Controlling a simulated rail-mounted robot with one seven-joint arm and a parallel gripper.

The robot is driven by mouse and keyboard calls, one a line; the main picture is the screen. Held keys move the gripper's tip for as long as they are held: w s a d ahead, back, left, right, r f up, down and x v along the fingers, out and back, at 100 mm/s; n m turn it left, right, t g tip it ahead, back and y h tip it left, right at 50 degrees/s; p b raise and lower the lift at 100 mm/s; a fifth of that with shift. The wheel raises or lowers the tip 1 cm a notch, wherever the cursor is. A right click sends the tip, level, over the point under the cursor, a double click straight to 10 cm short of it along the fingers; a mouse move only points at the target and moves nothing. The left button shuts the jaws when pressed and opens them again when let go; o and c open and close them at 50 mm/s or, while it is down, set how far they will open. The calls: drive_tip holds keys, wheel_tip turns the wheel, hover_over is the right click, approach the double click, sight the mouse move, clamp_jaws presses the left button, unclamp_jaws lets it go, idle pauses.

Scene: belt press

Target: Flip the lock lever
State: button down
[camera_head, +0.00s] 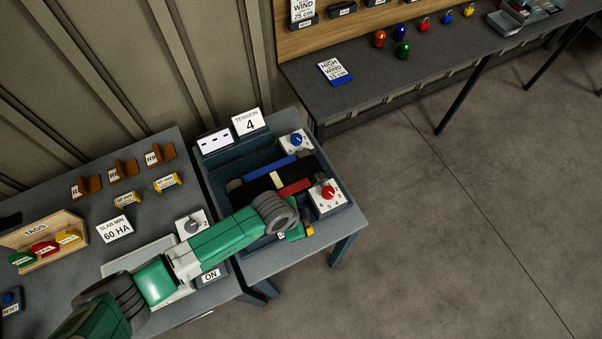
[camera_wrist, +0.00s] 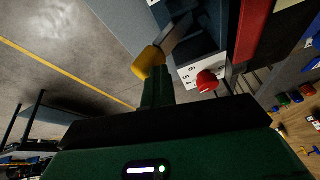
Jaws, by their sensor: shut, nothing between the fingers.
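The lock lever has a yellow grip (camera_wrist: 148,62) on a flat grey metal arm (camera_wrist: 176,36), seen in the wrist view at the press's front edge. A bit of yellow (camera_head: 309,231) also shows beside my gripper in the head view. My gripper (camera_wrist: 157,84) is shut and empty, its green fingertips right at the yellow grip. I cannot tell whether they touch it. In the head view my gripper (camera_head: 294,233) is partly hidden by my wrist, at the front right of the belt press (camera_head: 216,176).
A red knob (camera_head: 328,193) on a numbered white plate stands close by; it also shows in the wrist view (camera_wrist: 207,81). The press has a blue bar (camera_head: 271,168), a red bar (camera_head: 295,187) and a blue knob (camera_head: 296,140). Open floor (camera_head: 440,240) lies to the right.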

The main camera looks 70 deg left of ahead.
drive_tip(key=w+p+v, duration=0.1)
drive_tip(key=p+v, duration=0.1)
drive_tip(key=v, duration=1)
drive_tip(key=shift+d+r, duration=0.35)
